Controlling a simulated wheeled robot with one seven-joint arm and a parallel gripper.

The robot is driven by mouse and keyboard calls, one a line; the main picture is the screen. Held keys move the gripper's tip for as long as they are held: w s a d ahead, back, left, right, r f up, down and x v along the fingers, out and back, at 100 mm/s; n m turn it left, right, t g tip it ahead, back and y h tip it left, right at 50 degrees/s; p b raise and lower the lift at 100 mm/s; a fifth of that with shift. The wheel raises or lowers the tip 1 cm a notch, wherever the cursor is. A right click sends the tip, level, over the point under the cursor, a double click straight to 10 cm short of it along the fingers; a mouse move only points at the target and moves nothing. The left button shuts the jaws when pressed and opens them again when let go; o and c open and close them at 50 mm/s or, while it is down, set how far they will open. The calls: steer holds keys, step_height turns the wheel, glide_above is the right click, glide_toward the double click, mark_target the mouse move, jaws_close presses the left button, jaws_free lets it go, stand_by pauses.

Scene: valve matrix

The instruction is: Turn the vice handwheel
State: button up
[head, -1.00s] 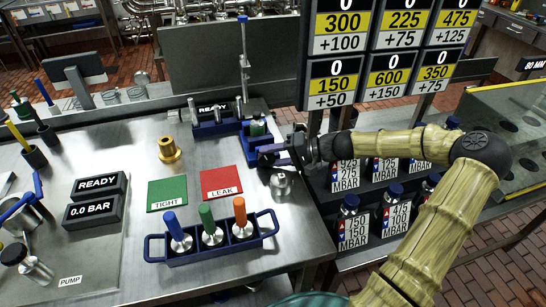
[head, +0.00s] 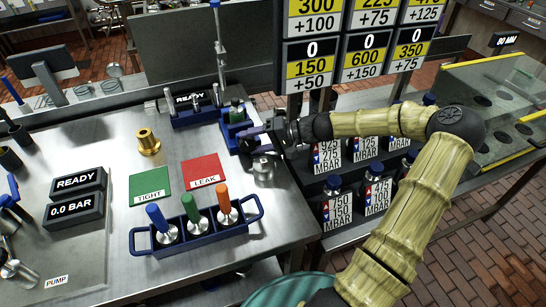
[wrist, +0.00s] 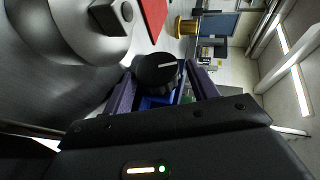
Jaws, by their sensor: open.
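My gripper (head: 252,138) is open at the near right side of the vice. In the wrist view its purple fingers lie on either side of the handwheel; I cannot tell whether they touch it. In the head view the handwheel is hidden by my gripper.
A silver metal part (head: 263,168) stands close beside my gripper and looms large in the wrist view (wrist: 85,35). A blue rack (head: 195,240) with three coloured-handled valves, green and red pads (head: 203,170) and a brass fitting (head: 149,143) lie left. Sign boards (head: 310,75) rise behind my arm.

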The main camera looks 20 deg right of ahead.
steer(key=shift+f, duration=0.15)
steer(key=h+p, duration=0.1)
steer(key=h, duration=0.1)
steer(key=r+n+g+h+p, duration=0.1)
steer(key=h+p, duration=0.1)
steer(key=h, duration=0.1)
steer(key=shift+a+r+n, duration=0.1)
steer(key=shift+a+n, duration=0.1)
steer(key=shift+n, duration=0.1)
steer(key=h+p, duration=0.3)
steer(key=shift+a+r+n+h+p, duration=0.25)
steer(key=shift+a+n+h+p, duration=0.05)
steer(key=shift+a+h, duration=0.1)
steer(key=shift+h+p, duration=0.3)
steer(key=shift+p, duration=0.35)
steer(key=h+p, duration=0.2)
steer(key=p, duration=0.2)
steer(key=n+h+p, duration=0.1)
steer(key=p, duration=0.4)
steer(key=shift+a+r+h, duration=0.15)
steer(key=shift+a+h, duration=0.25)
steer(key=shift+p, duration=0.45)
steer(key=h+p, duration=0.2)
steer(key=p, duration=0.3)
steer(key=shift+a+n, duration=0.2)
steer(key=shift+n, duration=0.1)
steer(key=shift+h+p, duration=0.4)
steer(key=shift+p, duration=0.15)
